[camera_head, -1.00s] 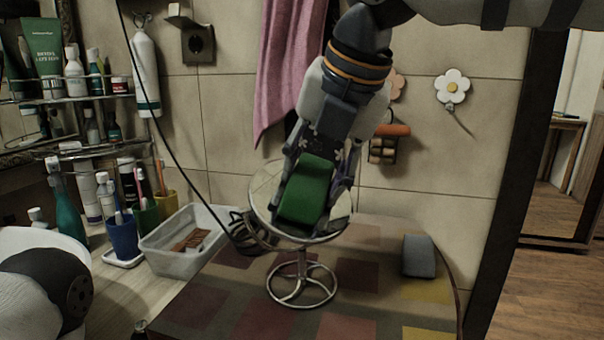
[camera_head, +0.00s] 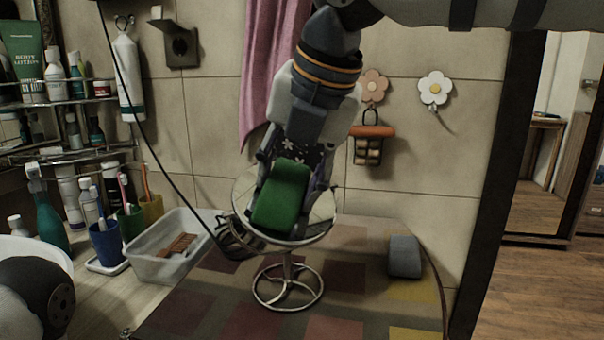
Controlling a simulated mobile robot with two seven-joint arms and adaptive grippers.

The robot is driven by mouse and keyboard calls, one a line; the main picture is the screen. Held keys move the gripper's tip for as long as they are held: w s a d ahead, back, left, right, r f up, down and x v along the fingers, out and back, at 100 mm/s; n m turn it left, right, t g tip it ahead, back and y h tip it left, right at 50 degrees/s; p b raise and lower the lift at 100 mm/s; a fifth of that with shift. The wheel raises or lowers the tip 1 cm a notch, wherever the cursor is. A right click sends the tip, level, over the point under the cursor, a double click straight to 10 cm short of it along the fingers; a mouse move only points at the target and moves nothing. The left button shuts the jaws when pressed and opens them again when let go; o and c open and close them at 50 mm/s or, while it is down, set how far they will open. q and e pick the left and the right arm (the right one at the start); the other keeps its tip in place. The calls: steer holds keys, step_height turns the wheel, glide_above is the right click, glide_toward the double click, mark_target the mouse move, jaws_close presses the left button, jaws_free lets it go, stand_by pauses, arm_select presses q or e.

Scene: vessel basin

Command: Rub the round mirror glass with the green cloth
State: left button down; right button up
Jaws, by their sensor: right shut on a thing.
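The green cloth (camera_head: 282,197) looks like a thick folded pad. My right gripper (camera_head: 290,165) reaches down from above and is shut on it. The cloth is in front of the round mirror glass (camera_head: 318,217), which is tilted on a metal stand with a ring foot. The gripper and cloth hide much of the glass; I cannot tell whether the cloth touches it. My left gripper is not in view; only a dark joint of my left arm shows at the lower left.
A clear bin (camera_head: 170,262) with a brown comb stands left of the mirror. Cups with toothbrushes (camera_head: 107,241) are further left. A grey block (camera_head: 404,257) lies on the right of the checkered mat (camera_head: 335,326). A dark cable runs to the mirror's left side.

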mark_target(267, 186)
steer(key=a, duration=0.1)
steer(key=s+a, duration=0.1)
steer(key=a, duration=0.1)
steer(key=shift+s, duration=0.25)
steer(key=shift+d, duration=0.1)
steer(key=shift+v, duration=3.1)
steer(key=shift+w, duration=0.1)
steer(key=v, duration=0.3)
